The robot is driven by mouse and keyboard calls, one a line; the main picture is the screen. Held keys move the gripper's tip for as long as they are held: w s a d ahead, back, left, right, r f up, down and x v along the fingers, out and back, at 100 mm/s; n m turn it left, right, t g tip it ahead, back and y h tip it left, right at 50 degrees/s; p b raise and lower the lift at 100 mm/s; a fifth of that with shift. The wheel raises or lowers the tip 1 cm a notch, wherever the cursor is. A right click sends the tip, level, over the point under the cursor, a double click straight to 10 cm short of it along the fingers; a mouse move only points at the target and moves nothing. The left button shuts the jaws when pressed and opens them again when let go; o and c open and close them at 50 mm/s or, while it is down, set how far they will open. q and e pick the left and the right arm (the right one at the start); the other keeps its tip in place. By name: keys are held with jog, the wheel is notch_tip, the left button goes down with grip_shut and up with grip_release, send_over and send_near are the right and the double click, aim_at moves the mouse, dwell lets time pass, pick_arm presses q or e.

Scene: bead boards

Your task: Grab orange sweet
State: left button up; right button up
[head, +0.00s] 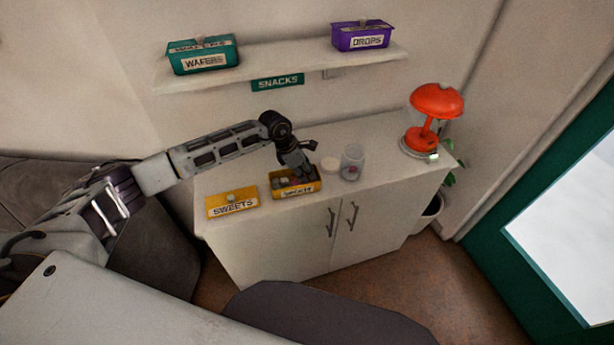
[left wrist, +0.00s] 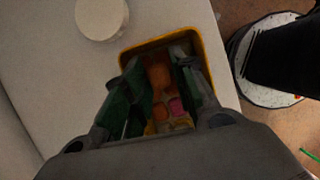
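A yellow open tin (head: 313,190) with a label stands on the cabinet top. My left gripper (head: 297,170) reaches down into it. In the left wrist view the tin's rim (left wrist: 152,43) surrounds the fingertips. My left gripper (left wrist: 160,68) is open there, its two dark green fingers apart. An orange sweet (left wrist: 158,77) shows between the fingers; whether they touch it I cannot tell. A smaller orange sweet (left wrist: 160,112) and a pink sweet (left wrist: 177,107) lie nearer the palm. The fingers hide part of the contents. My right gripper is not in view.
The yellow SWEETS lid (head: 232,203) lies left of the tin. A glass jar (head: 352,163) and a white round lid (head: 329,164) stand to its right. A red lamp (head: 435,105) is at the cabinet's right end. A shelf (head: 290,68) above holds WAFERS (head: 203,55) and DROPS (head: 362,36) tins.

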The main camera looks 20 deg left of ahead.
pick_arm(q)
jog(key=shift+s+f, duration=0.1)
jog(key=shift+f, duration=0.1)
jog(key=c, duration=0.3)
jog(key=shift+c, duration=0.2)
jog(key=shift+w+r, duration=0.2)
jog(key=shift+r, duration=0.6)
notch_tip(320, 180, up, 9)
jog(key=shift+f+b, duration=0.2)
jog(key=shift+b, duration=0.7)
